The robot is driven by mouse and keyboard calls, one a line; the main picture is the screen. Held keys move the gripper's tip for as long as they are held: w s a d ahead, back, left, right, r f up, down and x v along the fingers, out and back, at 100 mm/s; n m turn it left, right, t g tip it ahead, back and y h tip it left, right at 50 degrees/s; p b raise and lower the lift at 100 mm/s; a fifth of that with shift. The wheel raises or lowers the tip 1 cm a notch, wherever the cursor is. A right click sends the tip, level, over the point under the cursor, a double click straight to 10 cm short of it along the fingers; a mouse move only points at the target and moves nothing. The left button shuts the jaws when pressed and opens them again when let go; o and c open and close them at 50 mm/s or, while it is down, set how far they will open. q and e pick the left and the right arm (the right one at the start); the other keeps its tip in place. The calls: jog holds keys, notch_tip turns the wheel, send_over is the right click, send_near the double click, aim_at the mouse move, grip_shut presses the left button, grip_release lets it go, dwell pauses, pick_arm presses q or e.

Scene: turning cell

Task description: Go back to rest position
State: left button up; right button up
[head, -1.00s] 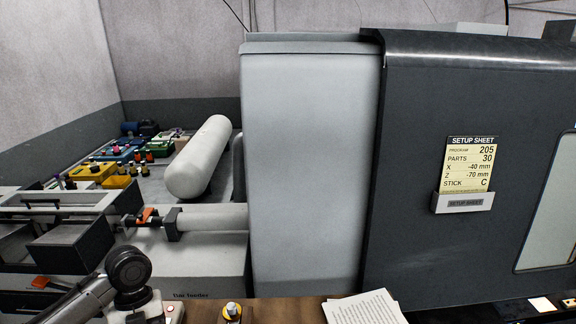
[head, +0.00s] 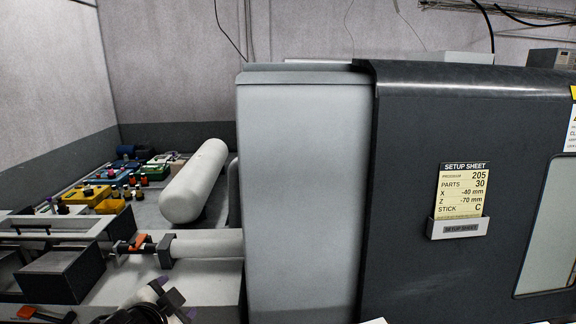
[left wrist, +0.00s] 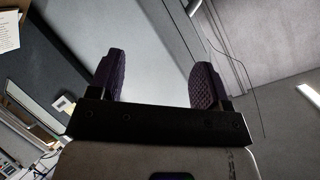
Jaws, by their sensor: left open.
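My left gripper (head: 172,298) shows at the bottom left of the head view, in front of the bar feeder and partly cut off by the lower edge. In the left wrist view the left gripper (left wrist: 157,78) has its two purple ridged fingers wide apart, with nothing between them. My right gripper is in neither current view.
The grey machine cabinet (head: 300,190) and dark door panel (head: 400,260) with a setup sheet (head: 461,190) fill the right. The bar feeder (head: 205,245), a white cylinder (head: 195,182) and several coloured boxes stand at left. Open air lies above them.

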pick_arm(q)
jog(key=s+f+n+g+p, duration=0.2)
jog(key=s+f+n+g, duration=0.1)
jog(key=s+f, duration=1.1)
jog(key=s+f+n+g+p, duration=0.3)
jog(key=s+f, duration=1.2)
jog(key=s, duration=0.6)
jog(key=n+g, duration=0.1)
jog(key=g, duration=0.1)
jog(key=shift+a+g, duration=0.3)
